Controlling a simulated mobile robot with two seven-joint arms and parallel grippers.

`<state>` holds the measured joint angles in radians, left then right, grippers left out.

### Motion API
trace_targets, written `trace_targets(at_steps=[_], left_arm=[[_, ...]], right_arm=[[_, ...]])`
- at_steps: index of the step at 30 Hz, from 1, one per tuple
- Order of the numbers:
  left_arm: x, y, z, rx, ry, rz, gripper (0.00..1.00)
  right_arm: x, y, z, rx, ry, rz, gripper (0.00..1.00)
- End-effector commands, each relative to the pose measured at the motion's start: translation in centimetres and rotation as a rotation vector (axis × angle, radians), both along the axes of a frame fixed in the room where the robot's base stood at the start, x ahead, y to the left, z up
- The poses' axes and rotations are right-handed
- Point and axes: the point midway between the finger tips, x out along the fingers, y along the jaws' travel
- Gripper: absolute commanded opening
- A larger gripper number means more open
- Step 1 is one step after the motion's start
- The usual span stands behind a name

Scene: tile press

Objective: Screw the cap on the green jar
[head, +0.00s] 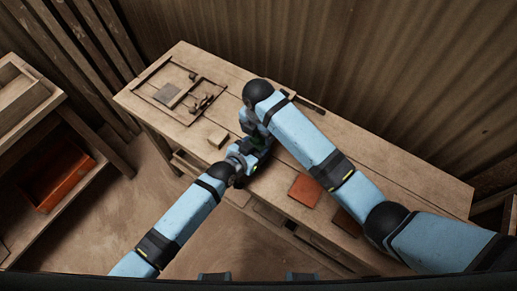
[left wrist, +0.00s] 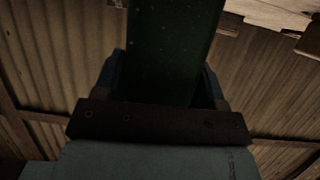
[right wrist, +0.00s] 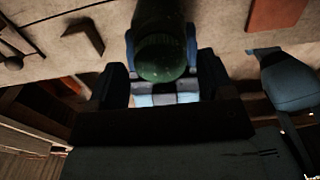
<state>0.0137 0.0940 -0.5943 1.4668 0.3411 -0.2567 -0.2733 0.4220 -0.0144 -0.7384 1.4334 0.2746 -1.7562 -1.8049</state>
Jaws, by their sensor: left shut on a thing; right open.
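The green jar (left wrist: 172,50) is dark green and held between the fingers of my left gripper (left wrist: 165,88) in the left wrist view. In the right wrist view its rounded end (right wrist: 160,58) shows between the spread fingers of my right gripper (right wrist: 163,80), which is open. Whether they touch it I cannot tell. In the head view both grippers meet close together above the front edge of the bench, and the arms hide most of the jar. I cannot make out a separate cap in any view.
The wooden bench (head: 420,190) carries a small block (head: 217,138), a reddish tile (head: 305,189), a thin dark rod (head: 308,103) and a frame with a grey tile (head: 166,94). An orange crate (head: 85,168) sits on a shelf at left. The bench's right end is clear.

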Motion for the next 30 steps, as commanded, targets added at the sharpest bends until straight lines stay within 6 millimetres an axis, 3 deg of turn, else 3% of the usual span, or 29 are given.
trace_targets(at_steps=[12,13,19,25,30], left_arm=[[0.00,0.01,-0.02,0.000,0.000,0.000,0.00],[0.00,0.01,-0.02,0.000,0.000,0.000,0.00],[0.00,0.01,-0.01,0.000,0.000,0.000,0.00],[0.00,0.01,-0.02,0.000,0.000,0.000,0.00],[0.00,0.01,-0.02,0.000,0.000,0.000,0.00]], right_arm=[[0.01,-0.02,-0.99,-0.001,-0.001,-0.001,0.74],[0.01,-0.02,-0.99,-0.001,-0.001,-0.001,0.72],[0.01,-0.02,-0.99,-0.001,-0.001,-0.001,0.26],[0.00,-0.01,-0.99,0.000,0.000,-0.026,0.24],[-0.06,0.00,-1.06,0.000,0.001,-0.279,0.24]])
